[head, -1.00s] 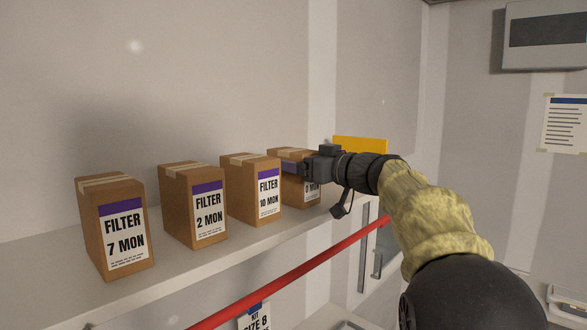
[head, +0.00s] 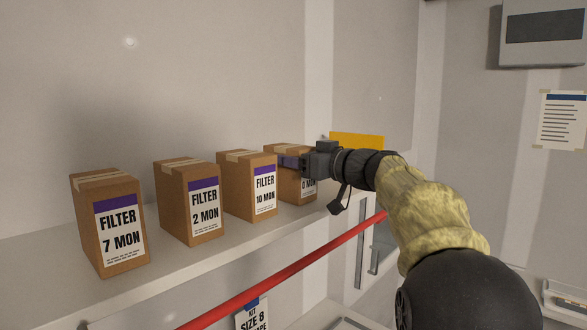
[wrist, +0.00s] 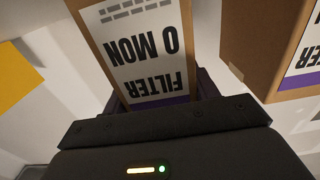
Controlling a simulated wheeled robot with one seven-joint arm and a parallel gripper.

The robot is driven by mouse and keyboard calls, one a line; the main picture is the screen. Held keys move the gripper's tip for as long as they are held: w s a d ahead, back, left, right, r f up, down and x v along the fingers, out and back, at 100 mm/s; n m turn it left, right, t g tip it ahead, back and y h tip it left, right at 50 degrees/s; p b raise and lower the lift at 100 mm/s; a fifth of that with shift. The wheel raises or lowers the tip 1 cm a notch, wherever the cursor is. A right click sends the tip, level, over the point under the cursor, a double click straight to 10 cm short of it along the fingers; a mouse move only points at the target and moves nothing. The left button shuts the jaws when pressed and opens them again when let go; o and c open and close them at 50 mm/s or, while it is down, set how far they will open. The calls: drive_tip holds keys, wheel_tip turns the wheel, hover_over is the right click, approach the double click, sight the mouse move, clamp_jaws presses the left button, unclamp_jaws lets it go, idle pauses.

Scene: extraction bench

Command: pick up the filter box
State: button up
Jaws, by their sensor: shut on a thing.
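Four-sided brown cardboard filter boxes with purple-and-white labels stand in a row on the shelf. The rightmost filter box (head: 287,188) reads 0 MON in the wrist view (wrist: 145,45), where its label is upside down. My gripper (head: 292,161) is shut on the upper part of this box, from the right in the head view. The gripper hides part of its label. The box looks upright at shelf level; I cannot tell whether its base is clear of the shelf. The 10 MON box (head: 236,187), 2 MON box (head: 175,205) and 7 MON box (head: 89,225) stand to its left.
The white shelf (head: 190,262) has a red bar (head: 290,275) running in front of it. A yellow panel (head: 357,141) is behind my wrist. The 10 MON box also shows close beside the held box in the wrist view (wrist: 248,45).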

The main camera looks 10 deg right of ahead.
drive_tip(key=shift+r, duration=0.1)
wheel_tip(320, 180, up, 28)
drive_tip(key=p, duration=1.3)
